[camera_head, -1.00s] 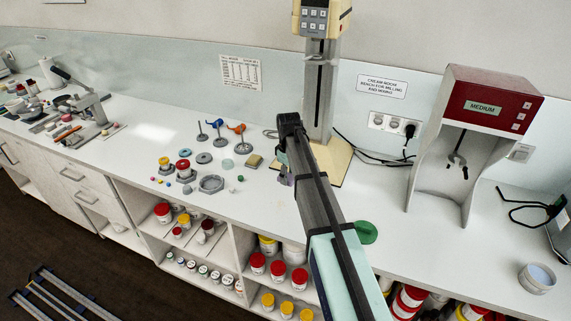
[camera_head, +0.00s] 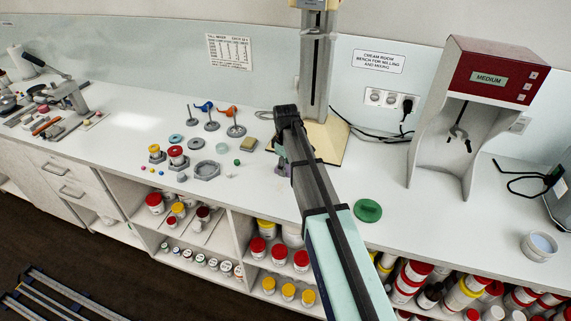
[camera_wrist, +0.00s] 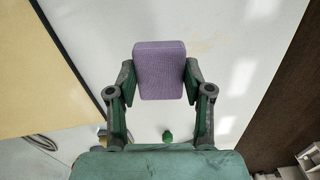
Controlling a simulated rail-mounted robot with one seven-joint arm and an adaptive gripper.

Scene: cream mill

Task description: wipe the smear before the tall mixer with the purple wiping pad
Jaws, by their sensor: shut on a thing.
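My gripper (camera_wrist: 160,78) is shut on the purple wiping pad (camera_wrist: 160,62), which sits between its two fingers in the wrist view. A faint yellowish smear (camera_wrist: 203,46) shows on the white bench top just right of the pad; whether it runs on under the pad is hidden. The tall mixer (camera_head: 316,75) has a grey column and a cream base (camera_head: 326,143); its top is cut off in the head view. The base fills the left of the wrist view (camera_wrist: 35,65). In the head view my gripper (camera_head: 282,160) is at the base's left front side, partly hidden by my arm.
A green round lid (camera_head: 368,210) lies on the bench right of my arm. A red-topped mixer (camera_head: 491,80) stands further right, with a white bowl (camera_head: 538,246) near the edge. Small lids, pots and stirrers (camera_head: 206,169) lie to the left. Open shelves (camera_head: 232,235) are below.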

